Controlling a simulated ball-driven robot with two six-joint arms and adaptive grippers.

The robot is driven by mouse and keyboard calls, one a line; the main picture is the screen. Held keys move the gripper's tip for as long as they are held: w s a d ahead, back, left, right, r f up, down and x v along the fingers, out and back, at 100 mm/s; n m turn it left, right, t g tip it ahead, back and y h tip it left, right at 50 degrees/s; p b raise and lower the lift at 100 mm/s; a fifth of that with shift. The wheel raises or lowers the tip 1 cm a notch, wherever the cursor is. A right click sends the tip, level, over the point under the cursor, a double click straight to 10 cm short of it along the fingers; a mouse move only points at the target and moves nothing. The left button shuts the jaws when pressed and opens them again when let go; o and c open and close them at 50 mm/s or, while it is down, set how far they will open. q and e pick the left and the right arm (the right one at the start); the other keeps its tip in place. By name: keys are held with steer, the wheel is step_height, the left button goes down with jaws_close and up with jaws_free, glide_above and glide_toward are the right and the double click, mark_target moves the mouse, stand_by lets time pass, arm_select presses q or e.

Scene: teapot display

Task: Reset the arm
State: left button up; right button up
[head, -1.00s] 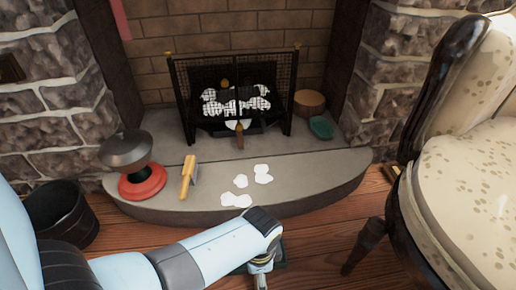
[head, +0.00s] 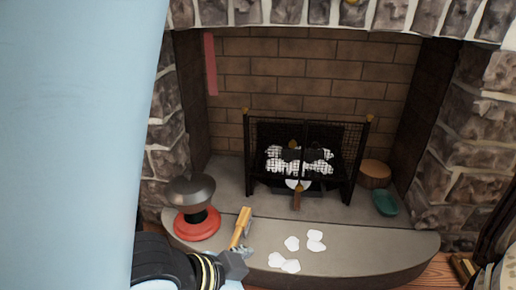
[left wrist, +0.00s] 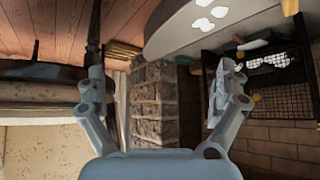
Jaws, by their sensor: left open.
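My left gripper (left wrist: 165,85) is open and empty in the left wrist view, its two fingers spread wide apart. Between them shows the stone pillar (left wrist: 155,95) beside the fireplace. In the head view my left arm fills the left side, and a dark joint of it reaches low over the front of the hearth. My right gripper is in neither view.
The curved stone hearth (head: 365,240) bears a grey pot (head: 191,188) on a red base (head: 197,224), a yellow-handled tool (head: 241,228) and several white patches (head: 290,243). A black fire screen (head: 350,160) stands behind, with a green dish (head: 385,202) to its right.

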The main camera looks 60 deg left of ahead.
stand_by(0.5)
arm_select(q)
steer(key=shift+s+f+p, duration=0.1)
steer(key=shift+p, duration=0.3)
steer(key=s+a+f+g+p, duration=0.3)
steer(key=s+f+p, duration=0.4)
steer(key=p, duration=0.8)
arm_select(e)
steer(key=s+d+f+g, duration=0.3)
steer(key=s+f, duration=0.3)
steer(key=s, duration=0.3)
arm_select(q)
steer(key=s+a+g+y+p, duration=0.1)
steer(key=s+g+p, duration=0.3)
steer(key=s+p, duration=0.8)
steer(key=s+a, duration=0.1)
steer(key=s, duration=0.5)
steer(key=shift+s+a+r+n+g, duration=0.2)
steer(key=shift+r+n+g, duration=0.1)
steer(key=shift+g, duration=0.1)
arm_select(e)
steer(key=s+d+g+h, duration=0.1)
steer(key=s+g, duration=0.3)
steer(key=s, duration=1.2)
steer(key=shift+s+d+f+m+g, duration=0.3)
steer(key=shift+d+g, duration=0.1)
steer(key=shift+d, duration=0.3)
